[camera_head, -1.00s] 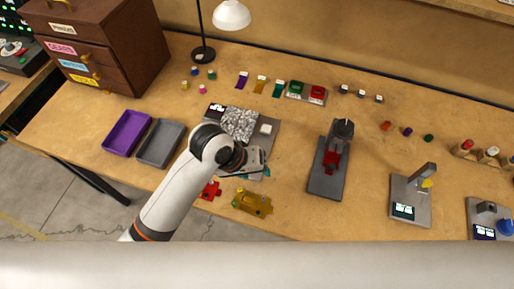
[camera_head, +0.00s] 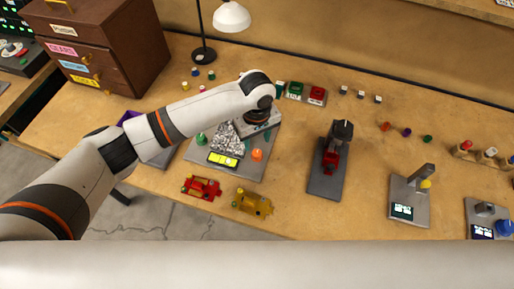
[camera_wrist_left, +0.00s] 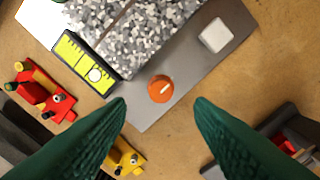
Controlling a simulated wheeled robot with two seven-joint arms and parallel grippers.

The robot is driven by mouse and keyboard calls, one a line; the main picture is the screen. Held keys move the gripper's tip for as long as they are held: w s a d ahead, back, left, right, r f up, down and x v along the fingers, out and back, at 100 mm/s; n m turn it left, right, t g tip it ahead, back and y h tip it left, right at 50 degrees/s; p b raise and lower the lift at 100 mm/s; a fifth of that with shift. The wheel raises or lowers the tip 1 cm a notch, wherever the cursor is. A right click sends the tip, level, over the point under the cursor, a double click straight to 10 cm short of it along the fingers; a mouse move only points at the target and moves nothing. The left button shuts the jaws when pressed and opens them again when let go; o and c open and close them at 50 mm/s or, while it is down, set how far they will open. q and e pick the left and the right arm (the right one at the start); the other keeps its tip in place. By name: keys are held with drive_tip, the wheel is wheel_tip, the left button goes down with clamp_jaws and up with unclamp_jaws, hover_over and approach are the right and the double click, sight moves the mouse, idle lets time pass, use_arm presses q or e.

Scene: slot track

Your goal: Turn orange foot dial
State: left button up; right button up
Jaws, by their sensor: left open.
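The orange foot dial (camera_head: 257,154), a small round knob with a pale pointer line, sits near the front right corner of a grey plate (camera_head: 255,170). It shows whole in the left wrist view (camera_wrist_left: 160,89). A lit yellow display (camera_head: 222,159) and a speckled block (camera_head: 228,136) are to its left and behind it. My left gripper (camera_wrist_left: 160,103) is open, its two green fingers apart with nothing between them. The dial appears just beyond the gap between the fingertips, nearly centred.
A white square button (camera_wrist_left: 215,35) is on the plate, right of the dial. A green knob (camera_head: 200,139) is on its left. A red toy (camera_head: 201,187) and a yellow toy (camera_head: 252,203) lie in front. A clamp stand (camera_head: 325,180) stands to the right.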

sight(257, 153)
use_arm(q)
wheel_tip(257, 153, down, 7)
drive_tip(key=shift+r, duration=0.2)
drive_tip(key=c, duration=1)
drive_tip(key=shift+r+p, duration=0.1)
drive_tip(key=shift+p, duration=0.3)
